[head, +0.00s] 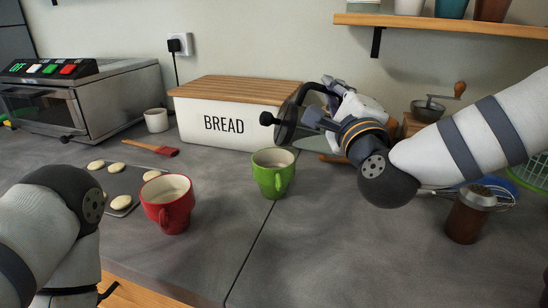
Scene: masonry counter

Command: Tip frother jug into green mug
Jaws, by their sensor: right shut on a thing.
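The green mug (273,180) stands upright on the counter near the middle, its handle towards me. My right gripper (322,122) is shut on the frother jug (287,121), a dark metal jug with a black handle and a black knob at its left end. The jug is held tipped well over to the left, above and slightly right of the green mug and apart from it. The gripper hides much of the jug's body. Pouring liquid is not visible. Only a dark bit of my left gripper (110,292) shows at the bottom left edge.
A red mug (168,207) stands left of the green one, by a baking tray (122,204) with pale cookies. A bread box (222,121) stands behind. A grinder (430,110), a brown jar (466,219) and a whisk are at right. The front middle counter (330,250) is clear.

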